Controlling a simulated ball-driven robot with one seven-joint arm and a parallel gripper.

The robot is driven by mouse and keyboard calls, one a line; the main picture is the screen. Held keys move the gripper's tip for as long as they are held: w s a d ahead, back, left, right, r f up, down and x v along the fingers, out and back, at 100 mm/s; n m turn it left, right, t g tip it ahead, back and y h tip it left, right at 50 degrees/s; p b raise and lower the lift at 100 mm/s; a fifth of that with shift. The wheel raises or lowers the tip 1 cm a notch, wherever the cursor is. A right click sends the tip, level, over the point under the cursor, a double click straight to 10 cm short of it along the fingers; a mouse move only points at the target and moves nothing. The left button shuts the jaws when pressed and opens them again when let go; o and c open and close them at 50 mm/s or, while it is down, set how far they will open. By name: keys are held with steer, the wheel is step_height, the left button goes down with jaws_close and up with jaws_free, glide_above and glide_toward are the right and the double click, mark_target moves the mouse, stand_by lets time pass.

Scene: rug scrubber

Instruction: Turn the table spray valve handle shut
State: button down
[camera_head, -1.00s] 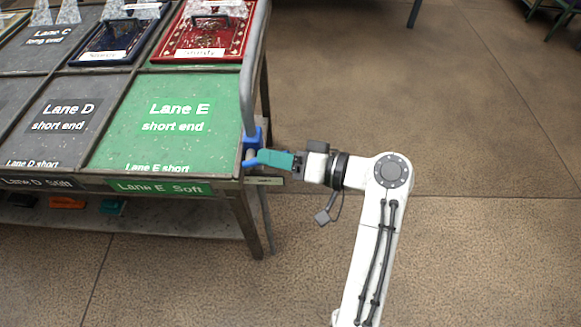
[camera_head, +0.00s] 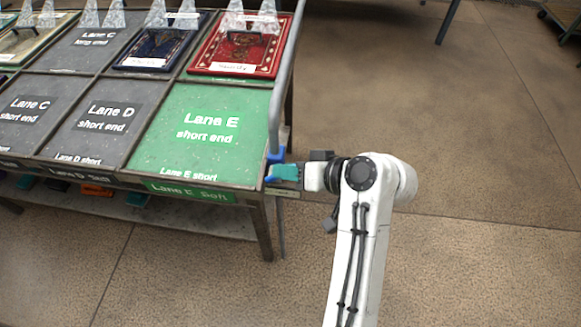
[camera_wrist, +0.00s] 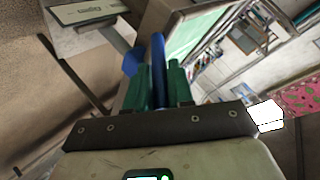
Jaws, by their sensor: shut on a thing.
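The blue valve (camera_head: 276,156) sits at the near right corner of the table, at the foot of a grey pipe. My gripper (camera_head: 284,172), with teal fingers, reaches it from the right. In the wrist view the blue handle (camera_wrist: 158,62) stands upright between the two green fingers, and the gripper is shut on it. A blue valve part (camera_wrist: 132,61) shows just left of the handle. The fingers hide the handle's lower part, and the handle's exact angle to the pipe is hard to tell.
The grey pipe (camera_head: 274,118) rises along the table's right edge. The green Lane E surface (camera_head: 185,155) lies left of the valve, with a red rug (camera_head: 215,52) behind it. A table leg (camera_head: 262,232) stands below the corner. The floor at right is open.

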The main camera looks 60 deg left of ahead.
steer(key=c, duration=1.1)
jaws_free()
steer(key=v, duration=1)
steer(key=shift+w+d+r, duration=0.1)
steer(key=shift+d+r, duration=0.1)
steer(key=shift+d, duration=0.05)
steer(key=shift+c, duration=0.2)
